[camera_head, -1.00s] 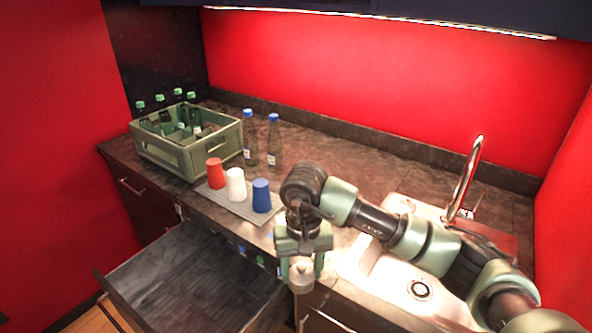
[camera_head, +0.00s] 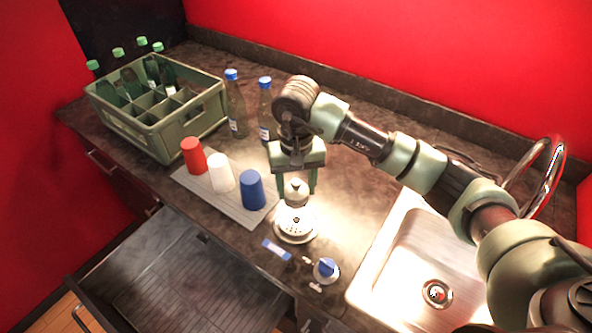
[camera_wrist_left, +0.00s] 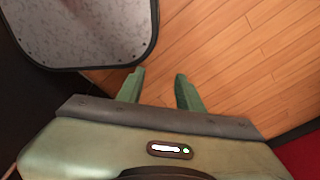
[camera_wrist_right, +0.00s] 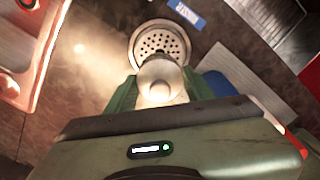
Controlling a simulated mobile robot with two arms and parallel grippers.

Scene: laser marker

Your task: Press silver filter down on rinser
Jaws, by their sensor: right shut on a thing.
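The silver filter (camera_head: 296,193) is a small metal piece with a knob, held between the fingers of my right gripper (camera_head: 296,184). The rinser (camera_head: 295,226) is a round, perforated silver disc on the counter near its front edge. In the head view the filter hangs just behind and over the rinser. In the right wrist view the filter (camera_wrist_right: 160,78) overlaps the near edge of the rinser (camera_wrist_right: 160,40), and my right gripper (camera_wrist_right: 160,85) straddles it. I cannot tell whether the two touch. My left gripper (camera_wrist_left: 158,78) is open and empty above the wooden floor.
Red, white and blue cups (camera_head: 252,190) stand on a grey mat (camera_head: 262,216) to the left. A sink (camera_head: 400,262) lies right. An open drawer (camera_head: 190,280) juts out below.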

